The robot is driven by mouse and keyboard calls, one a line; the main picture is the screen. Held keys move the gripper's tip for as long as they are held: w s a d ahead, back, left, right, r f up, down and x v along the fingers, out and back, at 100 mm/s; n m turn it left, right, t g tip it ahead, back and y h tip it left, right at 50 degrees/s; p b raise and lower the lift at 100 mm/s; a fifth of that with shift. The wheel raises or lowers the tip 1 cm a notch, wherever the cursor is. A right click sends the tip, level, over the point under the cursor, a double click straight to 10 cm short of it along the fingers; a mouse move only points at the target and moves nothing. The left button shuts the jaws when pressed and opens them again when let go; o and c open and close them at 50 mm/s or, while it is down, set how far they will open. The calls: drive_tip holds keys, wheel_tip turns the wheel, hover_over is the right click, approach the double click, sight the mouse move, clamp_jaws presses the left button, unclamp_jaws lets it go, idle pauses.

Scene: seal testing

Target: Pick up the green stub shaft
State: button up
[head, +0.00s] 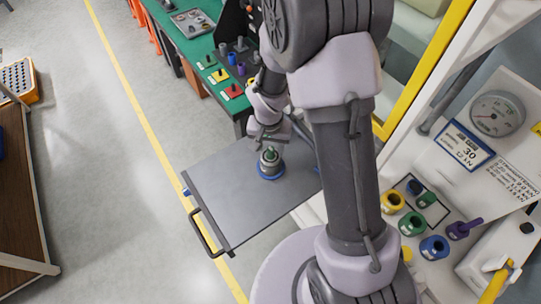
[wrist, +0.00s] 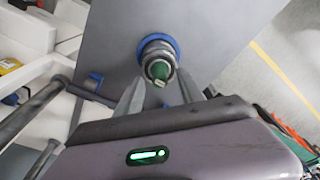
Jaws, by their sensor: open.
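The green stub shaft (wrist: 161,71) stands in a grey round fitting with a blue ring (wrist: 171,43) around its base. In the head view the shaft's dark green top (head: 270,154) shows above the blue ring (head: 268,176), on a flat grey plate (head: 225,205). My gripper (head: 268,136) is just above the shaft. In the wrist view my gripper (wrist: 170,92) is open, with one finger on each side of the shaft's near end. Whether either finger touches the shaft cannot be told.
The plate has a dark handle (head: 205,233) at its front left. A white panel with a gauge (head: 497,113) and several coloured round parts (head: 411,223) stands at right. A green bench (head: 180,45) with coloured parts is behind. Open floor lies left of the plate.

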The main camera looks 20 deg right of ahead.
drive_tip(key=shift+w+f, duration=0.2)
drive_tip(key=shift+f, duration=0.65)
drive_tip(key=shift+s, duration=0.1)
drive_tip(key=shift+c, duration=0.3)
clamp_jaws()
idle(0.4)
